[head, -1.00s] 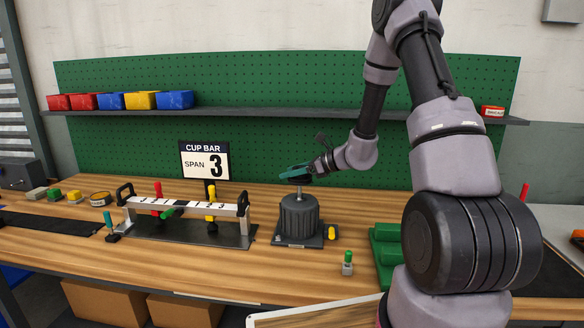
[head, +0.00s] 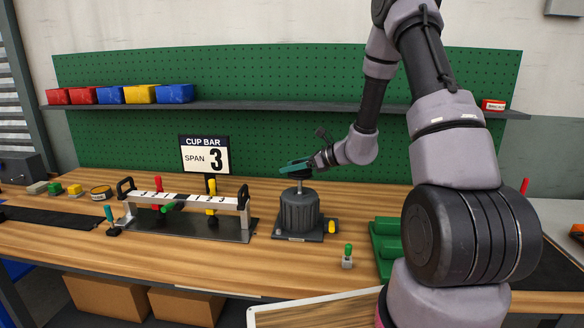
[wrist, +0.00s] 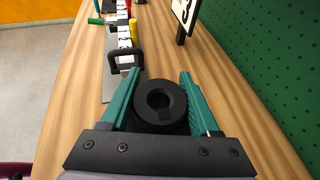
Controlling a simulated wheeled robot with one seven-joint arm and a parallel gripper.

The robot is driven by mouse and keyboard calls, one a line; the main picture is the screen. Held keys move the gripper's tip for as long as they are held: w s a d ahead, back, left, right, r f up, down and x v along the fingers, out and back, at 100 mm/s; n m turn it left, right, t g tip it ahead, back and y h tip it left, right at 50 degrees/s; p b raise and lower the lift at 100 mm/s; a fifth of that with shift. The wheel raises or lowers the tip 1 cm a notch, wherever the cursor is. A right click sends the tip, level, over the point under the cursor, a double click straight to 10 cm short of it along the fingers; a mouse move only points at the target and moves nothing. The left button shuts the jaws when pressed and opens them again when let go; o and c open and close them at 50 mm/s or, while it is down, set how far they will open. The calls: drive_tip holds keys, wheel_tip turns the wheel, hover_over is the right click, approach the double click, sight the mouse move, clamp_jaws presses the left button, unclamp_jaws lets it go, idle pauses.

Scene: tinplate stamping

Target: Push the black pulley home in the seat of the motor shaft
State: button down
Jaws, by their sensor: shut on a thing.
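The grey motor (head: 299,212) stands upright on a dark base plate on the bench in the head view. Its shaft (head: 299,187) rises from the top. My gripper (head: 296,169) is level just above the shaft, its teal fingers pointing left. The wrist view shows the black pulley (wrist: 148,112), a round ring with a centre hole, between the two fingers of my gripper (wrist: 160,98), which is shut on it. In the head view the pulley is a small dark shape over the shaft's upper end. Bare shaft shows below it. I cannot tell how deep the shaft sits in the hole.
A cup bar fixture (head: 190,228) with coloured clamps stands left of the motor, with a "SPAN 3" sign (head: 204,156) behind. A small green-topped part (head: 347,258) and a green block (head: 382,240) lie to the right. The green pegboard (head: 270,75) rises behind the bench.

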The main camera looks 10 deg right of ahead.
sight(292, 192)
drive_tip(key=shift+f, duration=2.95)
idle(1.0)
drive_tip(key=shift+c, duration=0.2)
unclamp_jaws()
drive_tip(key=v, duration=1.1)
drive_tip(key=shift+a, duration=0.1)
